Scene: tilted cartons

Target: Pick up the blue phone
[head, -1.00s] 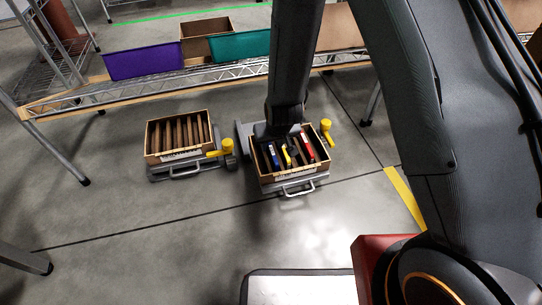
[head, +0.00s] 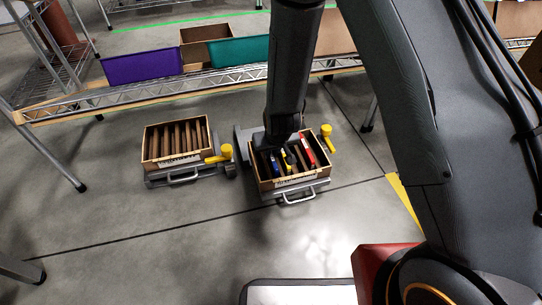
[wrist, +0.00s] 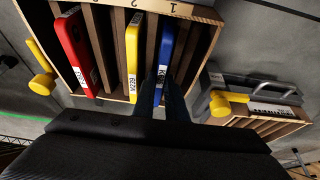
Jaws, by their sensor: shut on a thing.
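The blue phone (wrist: 163,58) stands in a slot of the right-hand carton (head: 258,182), and it also shows in the head view (head: 276,163). My gripper (wrist: 163,103) is shut on the blue phone's near end, with a dark finger on each side. The phone still lies along its slot; I cannot tell whether it has lifted at all. In the head view my wrist covers the back of this carton. A yellow phone (wrist: 133,55) and a red phone (wrist: 77,50) stand in other slots of the same carton.
The carton rests on a tilted grey stand with a yellow knob (head: 326,131). A second slotted carton (head: 150,160) stands to the left with its own yellow lever (head: 226,151). A wire shelf (head: 60,105) with purple and teal bins runs behind. Floor in front is clear.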

